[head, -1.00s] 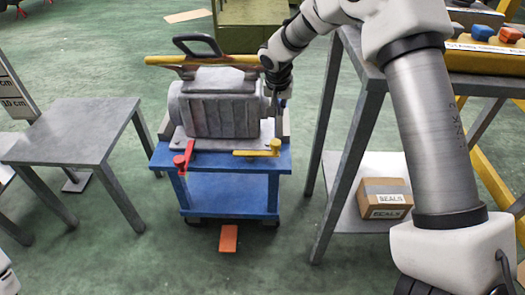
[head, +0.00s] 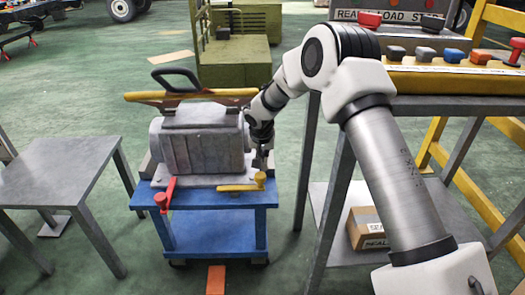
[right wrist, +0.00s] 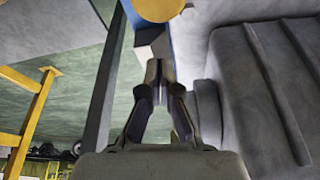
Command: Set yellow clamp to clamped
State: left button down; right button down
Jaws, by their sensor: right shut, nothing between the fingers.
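The yellow clamp (head: 238,187) lies along the front right of the blue cart's top, its lever pointing left from a round knob at the right end. In the right wrist view only its round yellow knob (right wrist: 158,8) shows, at the top edge. My right gripper (head: 262,160) points down beside the right end of the grey motor housing (head: 200,148), just behind the knob. In the right wrist view my right gripper (right wrist: 156,72) has its fingers together and empty, apart from the knob. My left gripper is out of view.
A red clamp (head: 163,194) stands at the cart's front left, its lever tilted up. The blue cart (head: 212,232) stands between a grey table (head: 55,180) and a workbench with a button panel (head: 455,78). An orange floor mark (head: 215,280) lies in front.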

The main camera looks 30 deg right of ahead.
jog(key=s+a, duration=0.1)
jog(key=s, duration=0.1)
jog(key=s+a+b, duration=0.1)
jog(key=shift+a+f, duration=0.25)
jog(key=shift+a, duration=0.05)
